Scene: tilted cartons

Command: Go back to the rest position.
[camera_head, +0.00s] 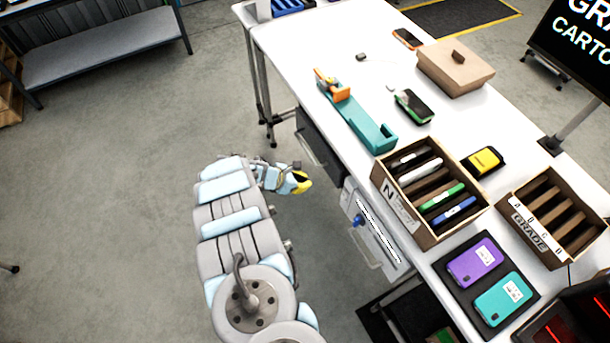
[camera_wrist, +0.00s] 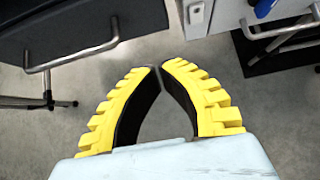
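My gripper (camera_head: 303,183), with yellow ridged fingers, hangs over the floor off the left side of the white table. In the wrist view its fingertips (camera_wrist: 160,70) meet or nearly meet, with only grey floor showing between the fingers. It holds nothing and touches nothing that I can see. My arm reaches up from the bottom of the head view.
The white table (camera_head: 290,45) carries a divided carton marked N (camera_head: 398,208), a GRADE carton (camera_head: 528,238), a black tray (camera_head: 450,285) with two phones, a teal holder (camera_head: 368,128) and a lidded brown box (camera_head: 455,72). Drawers (camera_head: 375,235) face my gripper.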

